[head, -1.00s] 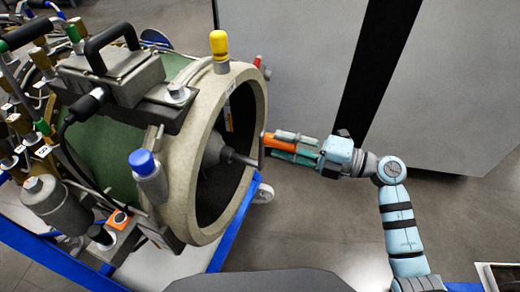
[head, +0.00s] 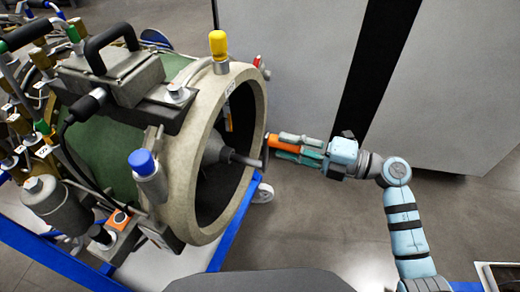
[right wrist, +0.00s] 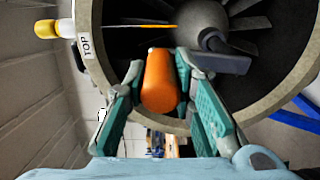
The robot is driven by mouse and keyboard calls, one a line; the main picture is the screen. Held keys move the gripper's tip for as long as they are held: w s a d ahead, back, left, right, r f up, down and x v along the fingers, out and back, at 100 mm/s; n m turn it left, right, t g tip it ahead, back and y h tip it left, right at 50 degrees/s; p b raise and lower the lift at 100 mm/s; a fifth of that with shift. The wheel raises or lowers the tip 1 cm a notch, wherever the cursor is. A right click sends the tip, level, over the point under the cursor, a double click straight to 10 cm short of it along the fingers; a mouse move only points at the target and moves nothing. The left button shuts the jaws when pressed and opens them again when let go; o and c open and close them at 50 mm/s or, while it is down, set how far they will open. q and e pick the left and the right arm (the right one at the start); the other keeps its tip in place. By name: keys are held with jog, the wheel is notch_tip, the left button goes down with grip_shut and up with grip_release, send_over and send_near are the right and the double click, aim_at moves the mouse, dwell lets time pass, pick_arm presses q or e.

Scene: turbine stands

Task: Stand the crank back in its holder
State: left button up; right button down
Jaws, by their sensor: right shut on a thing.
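The crank shows its orange handle (head: 276,142) and a dark flat arm (right wrist: 225,63) in front of the turbine's open end. My right gripper (head: 284,144) is shut around the handle, with one finger on each side of it in the right wrist view (right wrist: 160,88). The crank's arm is close to the end of the grey hub shaft (head: 235,157); I cannot tell whether they touch. The holder cannot be made out. My left gripper is not in view.
The turbine's thick beige rim (head: 205,90) surrounds the hub, with a yellow cap (head: 218,43) and a blue cap (head: 142,161) on it. A blue stand frame (head: 225,240) runs below. A large grey cabinet (head: 290,65) stands behind.

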jog(key=shift+v, duration=2.15)
jog(key=s+d+r+m+t+h, duration=0.1)
jog(key=d+r+m+t+h, duration=0.2)
jog(key=r, duration=0.5)
jog(key=s+d+f+y, duration=0.1)
jog(key=s+f, duration=0.5)
jog(key=s, duration=0.1)
jog(key=shift+s+d+f+n, duration=0.25)
jog(key=shift+d+n, duration=0.05)
